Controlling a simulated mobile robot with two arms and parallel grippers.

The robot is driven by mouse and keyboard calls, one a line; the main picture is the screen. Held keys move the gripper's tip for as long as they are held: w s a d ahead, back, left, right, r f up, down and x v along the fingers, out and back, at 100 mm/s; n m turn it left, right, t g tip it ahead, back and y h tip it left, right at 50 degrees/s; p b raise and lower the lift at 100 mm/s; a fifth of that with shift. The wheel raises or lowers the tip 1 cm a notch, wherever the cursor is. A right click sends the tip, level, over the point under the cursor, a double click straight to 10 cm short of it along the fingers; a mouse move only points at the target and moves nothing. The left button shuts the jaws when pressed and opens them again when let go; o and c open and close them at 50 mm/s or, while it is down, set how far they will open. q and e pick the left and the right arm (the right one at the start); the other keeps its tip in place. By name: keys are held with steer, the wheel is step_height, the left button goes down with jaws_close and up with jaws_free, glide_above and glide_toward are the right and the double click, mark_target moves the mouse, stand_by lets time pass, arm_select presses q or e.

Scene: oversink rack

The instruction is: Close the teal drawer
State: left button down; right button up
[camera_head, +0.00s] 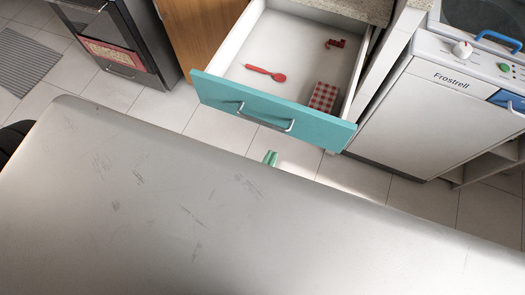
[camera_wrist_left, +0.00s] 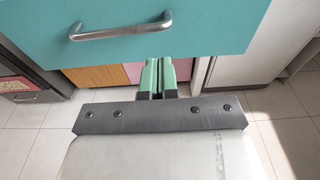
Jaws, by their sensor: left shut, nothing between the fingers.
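The teal drawer (camera_head: 275,112) is pulled well out of the counter in the head view, with its white inside showing. Its front with a metal bar handle (camera_wrist_left: 121,31) fills the top of the left wrist view. My left gripper (camera_head: 270,158) shows as small green fingertips just below the drawer front in the head view. In the left wrist view the green fingers (camera_wrist_left: 159,64) are together, empty, and sit below and right of the handle. I cannot tell whether they touch the drawer front. My right gripper is not in view.
Inside the drawer lie a red spoon (camera_head: 265,73), a small red item (camera_head: 335,43) and a red checked box (camera_head: 323,97). A white Frostrell appliance (camera_head: 430,110) stands right of the drawer, and a dark oven (camera_head: 115,45) stands left. Tiled floor (camera_head: 215,125) lies below.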

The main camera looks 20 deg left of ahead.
arm_select(q)
steer(key=w, duration=0.1)
steer(key=w+p, duration=0.1)
steer(key=w, duration=0.3)
steer(key=shift+w+r, duration=0.2)
steer(key=shift+r, duration=0.1)
